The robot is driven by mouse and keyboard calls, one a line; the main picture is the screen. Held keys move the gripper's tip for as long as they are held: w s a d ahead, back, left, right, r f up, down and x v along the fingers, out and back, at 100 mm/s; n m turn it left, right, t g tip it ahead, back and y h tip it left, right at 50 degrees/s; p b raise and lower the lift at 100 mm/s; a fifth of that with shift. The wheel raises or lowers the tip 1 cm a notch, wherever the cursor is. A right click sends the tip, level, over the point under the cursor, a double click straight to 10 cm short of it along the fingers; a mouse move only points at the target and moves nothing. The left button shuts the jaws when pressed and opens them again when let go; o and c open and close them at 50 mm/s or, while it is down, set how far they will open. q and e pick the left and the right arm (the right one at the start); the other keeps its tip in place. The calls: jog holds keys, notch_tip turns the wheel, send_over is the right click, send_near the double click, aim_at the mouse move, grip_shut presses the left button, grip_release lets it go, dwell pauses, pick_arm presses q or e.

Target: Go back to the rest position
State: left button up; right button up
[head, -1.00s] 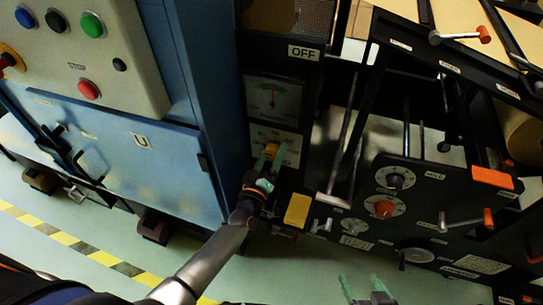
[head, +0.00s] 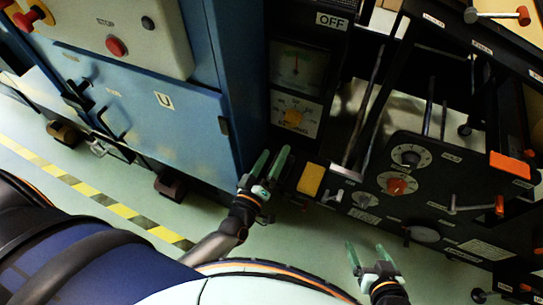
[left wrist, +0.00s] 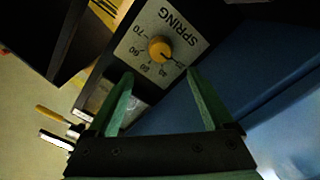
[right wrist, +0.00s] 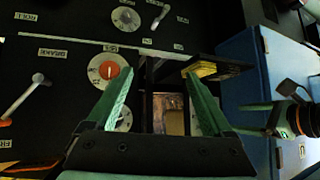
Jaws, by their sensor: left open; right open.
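My left gripper (head: 268,168) is open and empty in the head view, below and left of the yellow spring knob (head: 293,116). In the left wrist view its fingers (left wrist: 165,100) stand apart, with the spring dial (left wrist: 160,48) ahead of them and nothing between them. My right gripper (head: 369,257) is open and empty at the bottom of the head view, below the black control panel. In the right wrist view its fingers (right wrist: 157,95) are apart, with the panel and an orange-red knob (right wrist: 109,70) beyond.
A blue cabinet (head: 150,105) stands at the left. The black machine panel (head: 400,180) carries dials, an orange-red knob (head: 396,186) and levers. A yellow block (head: 311,179) sits near my left gripper. Open green floor (head: 290,240) with a yellow-black stripe (head: 100,205) lies in front.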

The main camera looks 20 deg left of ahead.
pick_arm(q)
jog(key=shift+s, duration=0.4)
pick_arm(e)
jog(key=shift+s+f, duration=0.1)
jog(key=shift+s, duration=0.05)
pick_arm(q)
jog(key=s+a+r+m+g+h+p, duration=0.1)
jog(key=s+r+m+g+p, duration=0.2)
jog(key=s+m+g+p, duration=0.5)
jog(key=s+m+p, duration=0.2)
jog(key=s+p, duration=0.2)
jog(key=s, duration=0.1)
jog(key=shift+s+m+g+h, duration=0.3)
jog(key=shift+s+h, duration=0.1)
pick_arm(e)
jog(key=s+d+r+h, duration=0.1)
jog(key=s+d+r, duration=0.1)
jog(key=r, duration=0.6)
jog(key=shift+d+r+m, duration=0.35)
jog(key=shift+d+m, duration=0.05)
jog(key=shift+d, duration=0.45)
pick_arm(q)
jog(key=shift+r, duration=0.1)
pick_arm(e)
jog(key=shift+w+r, duration=0.1)
jog(key=shift+w, duration=0.05)
